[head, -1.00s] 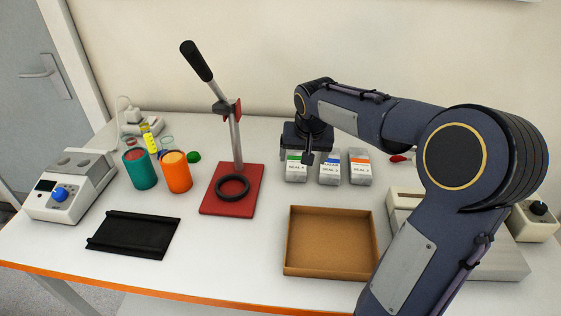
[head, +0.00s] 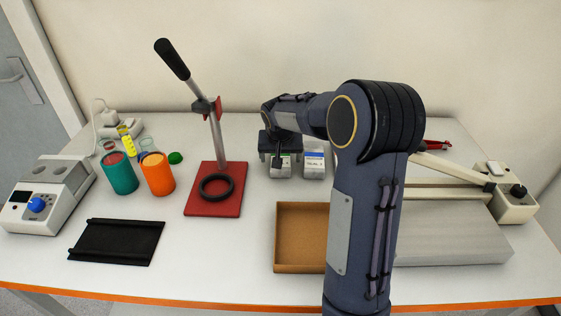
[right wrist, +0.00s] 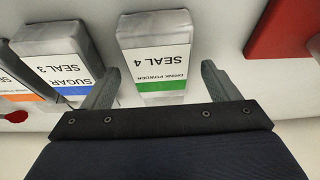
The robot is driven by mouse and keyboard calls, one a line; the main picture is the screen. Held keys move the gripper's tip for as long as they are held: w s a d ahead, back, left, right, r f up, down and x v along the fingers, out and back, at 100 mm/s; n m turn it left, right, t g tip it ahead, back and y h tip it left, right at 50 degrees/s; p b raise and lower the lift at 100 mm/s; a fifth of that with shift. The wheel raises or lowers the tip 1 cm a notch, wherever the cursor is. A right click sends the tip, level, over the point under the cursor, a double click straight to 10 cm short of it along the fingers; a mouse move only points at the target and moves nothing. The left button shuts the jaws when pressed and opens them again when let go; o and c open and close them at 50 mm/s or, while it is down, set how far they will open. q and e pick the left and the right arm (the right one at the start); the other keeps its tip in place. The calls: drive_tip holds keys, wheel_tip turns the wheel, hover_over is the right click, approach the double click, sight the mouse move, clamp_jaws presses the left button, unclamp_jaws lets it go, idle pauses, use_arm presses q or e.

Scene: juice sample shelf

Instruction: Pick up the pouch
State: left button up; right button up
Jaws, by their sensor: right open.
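The pouch with the green band (head: 281,171), labelled SEAL 4 and DRINK POWDER, stands on the table at the back. It also shows in the right wrist view (right wrist: 155,55). A blue-banded pouch (head: 314,165) stands to its right. An orange-banded pouch (right wrist: 18,84) shows only in the right wrist view; my arm hides it in the head view. My right gripper (right wrist: 160,72) is open and empty, its fingers on either side of the green-banded pouch's near end, apparently not touching it. One finger overlaps the blue-banded pouch in the picture. My left gripper is out of view.
A red press stand (head: 229,200) with a black-handled lever stands left of the pouches. A brown tray (head: 301,268) lies in front, partly behind my arm. A grey sealer (head: 450,235) is at right. Orange (head: 158,178) and teal (head: 119,177) cups stand farther left.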

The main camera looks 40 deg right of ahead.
drive_tip(key=shift+f, duration=0.25)
idle(0.3)
drive_tip(key=shift+c, duration=0.3)
drive_tip(key=c, duration=1.1)
drive_tip(key=shift+o, duration=0.2)
